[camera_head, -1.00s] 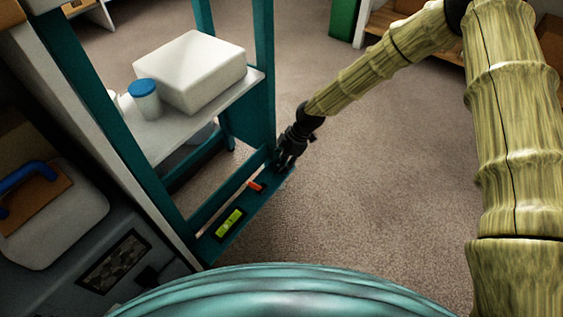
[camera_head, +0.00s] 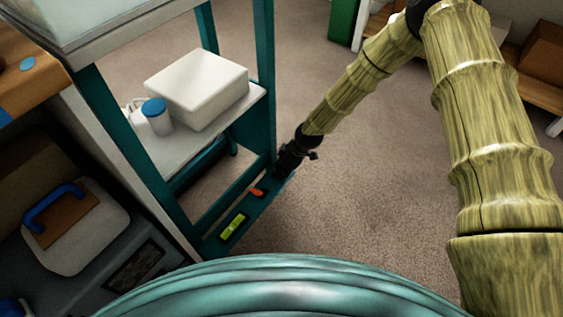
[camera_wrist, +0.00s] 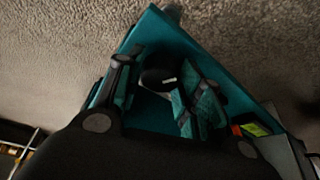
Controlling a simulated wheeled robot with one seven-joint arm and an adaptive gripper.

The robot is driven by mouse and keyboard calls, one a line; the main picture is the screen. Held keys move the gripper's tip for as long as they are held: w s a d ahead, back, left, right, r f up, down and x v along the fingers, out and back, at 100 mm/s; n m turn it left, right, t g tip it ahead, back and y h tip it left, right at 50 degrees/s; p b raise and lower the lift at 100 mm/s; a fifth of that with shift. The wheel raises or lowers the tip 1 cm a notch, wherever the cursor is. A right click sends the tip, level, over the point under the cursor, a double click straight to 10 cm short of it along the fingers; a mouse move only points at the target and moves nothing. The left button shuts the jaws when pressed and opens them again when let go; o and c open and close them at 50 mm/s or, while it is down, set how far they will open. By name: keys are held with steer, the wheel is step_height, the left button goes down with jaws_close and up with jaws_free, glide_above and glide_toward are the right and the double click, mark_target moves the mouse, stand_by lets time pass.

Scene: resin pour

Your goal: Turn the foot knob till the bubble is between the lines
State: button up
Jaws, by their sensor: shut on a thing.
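The foot knob (camera_wrist: 158,78) is a dark round knob with a small pale mark, seen between my gripper's fingers in the wrist view. My gripper (camera_wrist: 152,92) is shut on it, and in the head view my gripper (camera_head: 283,170) is at the far end of the teal lower rail, hiding the knob. The spirit level (camera_head: 232,227) is a yellow-green vial in a dark body on the near part of that rail. It also shows at the right of the wrist view (camera_wrist: 256,129). Its bubble and lines are too small to judge.
An orange-red piece (camera_head: 257,192) lies on the teal rail (camera_head: 268,198) between level and gripper. A white block (camera_head: 197,88) and a blue-lidded jar (camera_head: 158,117) stand on the shelf above. Carpet (camera_head: 345,190) to the right is clear.

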steer(key=m+p, duration=0.2)
steer(key=p, duration=0.1)
steer(key=m+t+p, duration=0.1)
steer(key=m+p, duration=0.1)
steer(key=shift+s+a+r+h, duration=0.1)
steer(key=shift+s+r+h, duration=0.05)
steer(key=shift+r+h, duration=0.2)
steer(key=shift+f+m+t+h+p, duration=0.15)
steer(key=shift+m+t+h+p, duration=0.15)
steer(key=shift+m+p, duration=0.5)
steer(key=shift+f+m+t+h+p, duration=0.15)
steer(key=shift+m+t+p, duration=0.15)
steer(key=shift+m+p, duration=0.45)
steer(key=o, duration=0.7)
steer(key=v, duration=1.2)
steer(key=shift+f, duration=0.1)
